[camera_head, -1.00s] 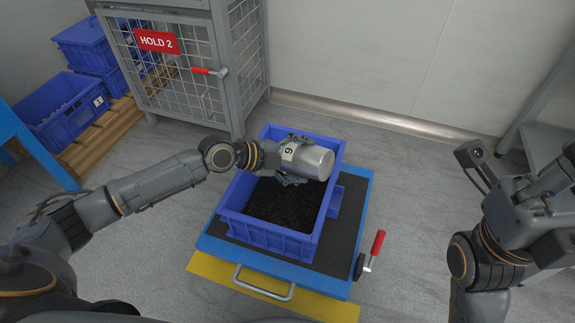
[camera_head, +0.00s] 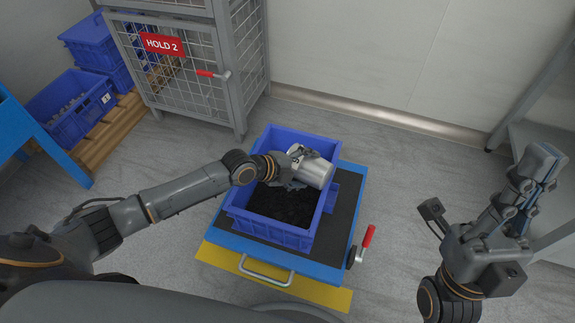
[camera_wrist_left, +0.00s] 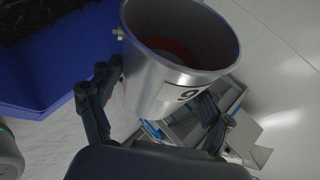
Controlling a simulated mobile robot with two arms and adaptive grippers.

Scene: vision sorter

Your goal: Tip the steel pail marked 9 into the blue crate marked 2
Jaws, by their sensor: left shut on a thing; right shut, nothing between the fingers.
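The steel pail (camera_head: 314,172) with a "9" label is held on its side, tilted, above the blue crate (camera_head: 265,233). My left gripper (camera_head: 290,170) is shut on the pail's side. In the left wrist view the pail (camera_wrist_left: 165,72) shows its open mouth, with a reddish patch deep inside; whether anything is left in it I cannot tell. The crate holds a dark, loose-looking fill (camera_head: 283,204). No number is readable on the crate. My right gripper (camera_head: 540,162) is shut and empty, off to the right, away from the crate.
The crate stands on a blue cart (camera_head: 340,255) with a dark top and a red-handled lever (camera_head: 367,238). A wire cage marked HOLD 2 (camera_head: 200,75) stands behind. Blue crates (camera_head: 70,110) sit on a pallet at left. Open floor lies right of the cart.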

